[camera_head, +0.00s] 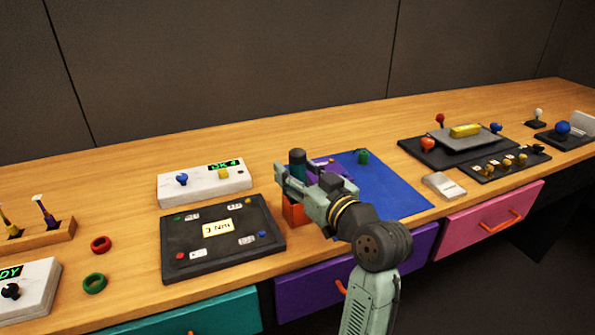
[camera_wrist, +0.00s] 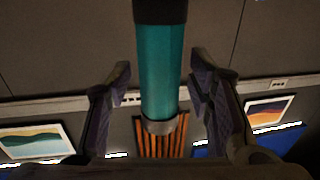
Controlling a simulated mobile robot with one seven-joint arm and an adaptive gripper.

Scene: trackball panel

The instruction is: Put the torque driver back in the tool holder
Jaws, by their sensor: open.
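The torque driver appears to be the teal cylinder with a dark cap (camera_head: 297,158), upright at the gripper's end; its teal handle (camera_wrist: 160,75) fills the middle of the wrist view. My gripper (camera_head: 293,178) is open, with one finger on each side of the handle in the wrist view (camera_wrist: 161,85) and visible gaps on both sides. An orange block (camera_head: 294,214), possibly the tool holder, shows below the gripper. The gripper hides much of it, so I cannot tell whether the driver sits in it.
A blue mat (camera_head: 390,190) with a green item (camera_head: 363,156) lies right. A wooden rack (camera_head: 40,238) with two tools stands far left.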

